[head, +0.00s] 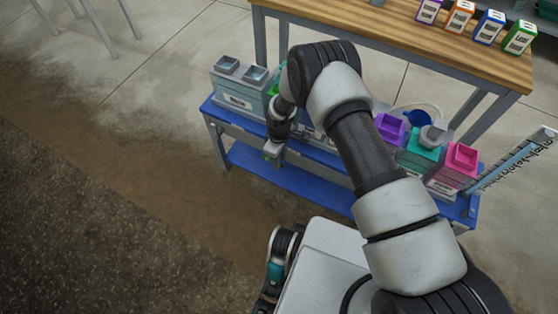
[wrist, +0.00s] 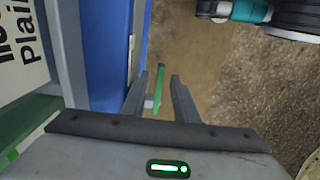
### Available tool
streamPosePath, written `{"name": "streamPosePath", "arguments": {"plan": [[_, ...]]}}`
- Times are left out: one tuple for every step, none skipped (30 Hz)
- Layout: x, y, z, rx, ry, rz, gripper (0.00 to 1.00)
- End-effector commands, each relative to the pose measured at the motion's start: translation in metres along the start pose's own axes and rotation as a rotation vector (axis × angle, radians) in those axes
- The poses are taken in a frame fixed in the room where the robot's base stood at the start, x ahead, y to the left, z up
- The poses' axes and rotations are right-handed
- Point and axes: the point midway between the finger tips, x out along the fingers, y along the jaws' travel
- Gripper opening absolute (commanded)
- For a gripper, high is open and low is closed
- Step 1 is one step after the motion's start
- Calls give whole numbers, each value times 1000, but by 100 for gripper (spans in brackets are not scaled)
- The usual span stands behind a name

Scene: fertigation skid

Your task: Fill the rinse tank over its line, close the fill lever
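In the wrist view my gripper (wrist: 160,75) is open, its two fingers apart on either side of a thin green bar (wrist: 158,92), which looks like a lever handle. I cannot tell whether either finger touches it. In the head view my gripper (head: 273,152) is at the front edge of the blue skid (head: 268,168), pointing down. A grey tank (head: 238,98) with two open tops stands at the skid's left end. A green tank (head: 273,89) is mostly hidden behind my arm. Which tank is the rinse tank, its level and its line cannot be read.
Purple (head: 391,128), teal (head: 422,149) and pink (head: 460,158) open-topped tanks stand on the skid's right, with a blue funnel (head: 418,118). A scaled panel (head: 517,158) leans at the right. A wooden table (head: 400,35) holds several labelled boxes behind.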

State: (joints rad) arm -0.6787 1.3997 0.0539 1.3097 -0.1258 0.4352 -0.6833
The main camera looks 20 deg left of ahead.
Motion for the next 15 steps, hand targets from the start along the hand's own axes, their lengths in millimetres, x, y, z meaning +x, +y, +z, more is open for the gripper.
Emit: {"name": "streamPosePath", "arguments": {"plan": [[4,0,0,0,0,0,27],[6,0,0,0,0,0,27],[7,0,0,0,0,0,27],[8,0,0,0,0,0,27],[8,0,0,0,0,0,27],[8,0,0,0,0,0,27],[8,0,0,0,0,1,27],[8,0,0,0,0,1,27],[8,0,0,0,0,0,27],[8,0,0,0,0,0,27],[8,0,0,0,0,0,27],[8,0,0,0,0,0,26],[8,0,0,0,0,0,21],[8,0,0,0,0,0,16],[8,0,0,0,0,0,9]]}}
